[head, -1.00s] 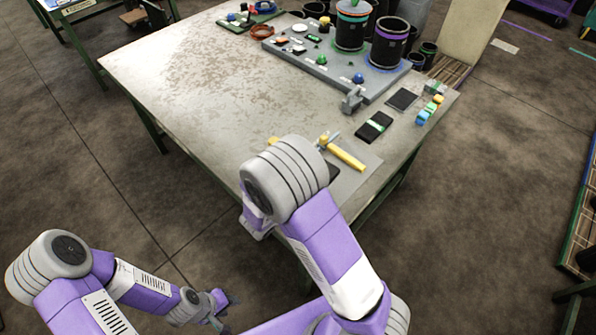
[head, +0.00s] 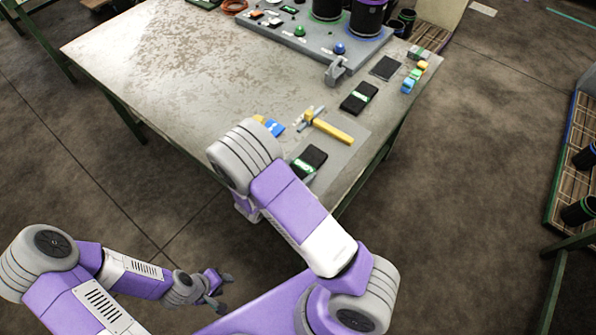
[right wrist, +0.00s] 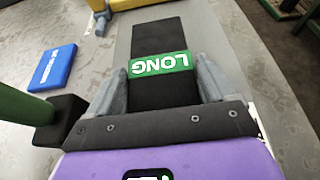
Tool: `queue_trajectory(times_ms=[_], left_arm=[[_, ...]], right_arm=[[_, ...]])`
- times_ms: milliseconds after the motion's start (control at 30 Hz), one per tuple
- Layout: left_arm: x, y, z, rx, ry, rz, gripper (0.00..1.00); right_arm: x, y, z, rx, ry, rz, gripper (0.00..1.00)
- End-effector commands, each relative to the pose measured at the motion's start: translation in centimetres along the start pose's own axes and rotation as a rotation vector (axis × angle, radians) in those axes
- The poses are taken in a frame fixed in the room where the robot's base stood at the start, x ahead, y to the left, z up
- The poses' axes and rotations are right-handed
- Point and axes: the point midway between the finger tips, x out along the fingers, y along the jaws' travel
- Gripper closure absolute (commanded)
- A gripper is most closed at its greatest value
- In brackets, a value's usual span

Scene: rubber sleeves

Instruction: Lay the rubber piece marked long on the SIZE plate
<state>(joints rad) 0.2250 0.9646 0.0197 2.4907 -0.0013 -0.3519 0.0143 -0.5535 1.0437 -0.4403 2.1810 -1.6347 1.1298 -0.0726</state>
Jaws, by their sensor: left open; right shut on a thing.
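A black rubber piece (right wrist: 158,40) has a green band reading LONG, which appears upside down in the right wrist view. My right gripper (right wrist: 163,84) is shut on it, with one finger at each side near the band. The same piece shows in the head view (head: 313,157) over the grey sheet (head: 343,163) near the table's edge; I cannot tell whether it touches. My right gripper is hidden behind my arm there. My left gripper (head: 221,288) is open and empty, away from the table. I cannot read the word SIZE on any plate.
A yellow-handled tool (head: 334,131) lies beyond the held piece, and a blue block with white lettering (right wrist: 54,68) lies beside it. The table's left half (head: 150,70) is clear.

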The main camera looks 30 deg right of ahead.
Motion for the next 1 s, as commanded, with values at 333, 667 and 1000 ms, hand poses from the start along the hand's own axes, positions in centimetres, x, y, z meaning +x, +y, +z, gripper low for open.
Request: queue_trajectory(times_ms=[333, 667, 1000], left_arm=[[0.1, 0.0, 0.0, 0.000, 0.000, 0.000, 0.57], [-0.2, 0.1, 0.0, 0.000, 0.000, 0.000, 0.57], [-1.1, 0.4, 0.0, 0.000, 0.000, 0.000, 0.57]], right_arm=[[0.0, 0.0, -0.1, 0.001, 0.000, 0.000, 0.04], [-0.1, 0.0, 0.2, 0.001, 0.000, 0.000, 0.00], [-6.5, 0.1, 0.3, 0.001, 0.001, 0.005, 0.00]])
